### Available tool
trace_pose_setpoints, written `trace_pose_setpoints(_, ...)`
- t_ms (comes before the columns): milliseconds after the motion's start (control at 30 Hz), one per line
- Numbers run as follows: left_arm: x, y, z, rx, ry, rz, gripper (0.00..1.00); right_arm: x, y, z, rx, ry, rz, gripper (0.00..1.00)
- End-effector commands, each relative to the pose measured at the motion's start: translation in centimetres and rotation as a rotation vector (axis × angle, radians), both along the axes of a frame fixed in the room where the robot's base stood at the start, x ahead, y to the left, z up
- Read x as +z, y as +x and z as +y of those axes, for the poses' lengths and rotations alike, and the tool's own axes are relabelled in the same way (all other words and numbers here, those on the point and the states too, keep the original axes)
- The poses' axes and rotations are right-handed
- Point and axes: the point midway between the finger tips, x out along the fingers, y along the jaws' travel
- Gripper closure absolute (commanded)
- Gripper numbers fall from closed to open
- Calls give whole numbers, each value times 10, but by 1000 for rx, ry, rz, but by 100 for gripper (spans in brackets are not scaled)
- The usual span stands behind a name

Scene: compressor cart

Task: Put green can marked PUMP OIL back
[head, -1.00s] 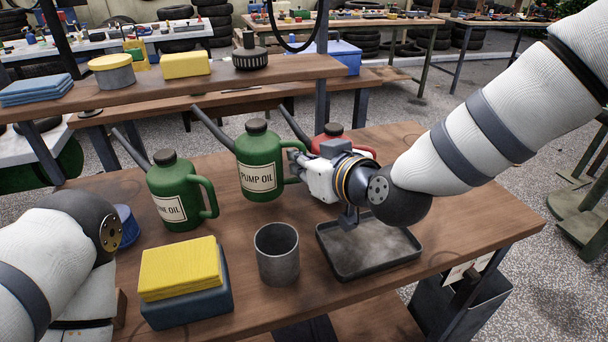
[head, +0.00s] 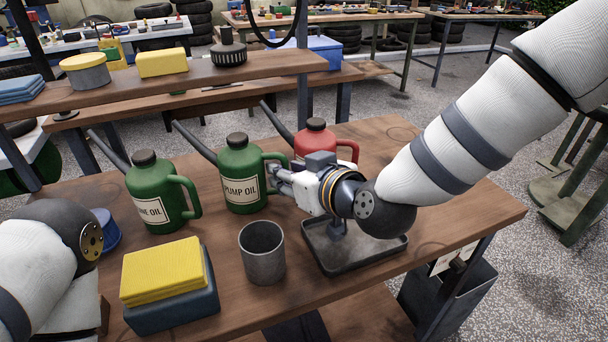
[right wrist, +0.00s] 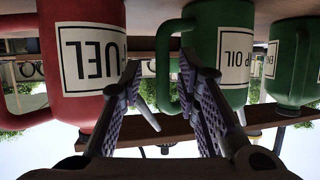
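The green can marked PUMP OIL (head: 242,185) appears to stand upright on the wooden bench (head: 440,225), between the other green oil can (head: 152,198) and the red can (head: 316,136). Its handle faces my right gripper (head: 284,177). In the right wrist view, which is upside down, my right gripper (right wrist: 160,85) has its fingers spread, with the green handle (right wrist: 164,65) at the gap between them. The red can, marked FUEL (right wrist: 88,50), is close beside the left finger there. My left arm shows at the lower left; its fingers are out of view.
A grey metal cup (head: 262,252), a dark tray (head: 318,258) and a yellow sponge (head: 163,270) on a blue block occupy the front of the bench. A raised shelf (head: 115,95) crosses behind. The bench's right end is clear.

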Motion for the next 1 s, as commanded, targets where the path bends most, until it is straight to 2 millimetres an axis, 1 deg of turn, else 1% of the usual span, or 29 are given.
trace_pose_setpoints(33,4,4,0,0,0,-13,57,9,-7,-4,0,-1,-5,70)
trace_pose_setpoints(167,11,11,0,1,0,-37,57,22,-31,-18,0,0,-9,70)
trace_pose_setpoints(300,19,18,0,2,0,-63,57,36,-60,-34,0,0,-10,70)
trace_pose_setpoints(400,23,22,0,2,-1,-77,57,42,-76,-43,-1,1,-10,70)
trace_pose_setpoints(500,24,24,0,2,0,-83,57,44,-86,-49,-1,1,-5,70)
trace_pose_setpoints(633,25,24,0,2,0,-84,57,44,-90,-51,-1,1,-3,70)
trace_pose_setpoints(1000,24,24,0,3,0,-82,57,43,-90,-51,-1,1,-1,70)
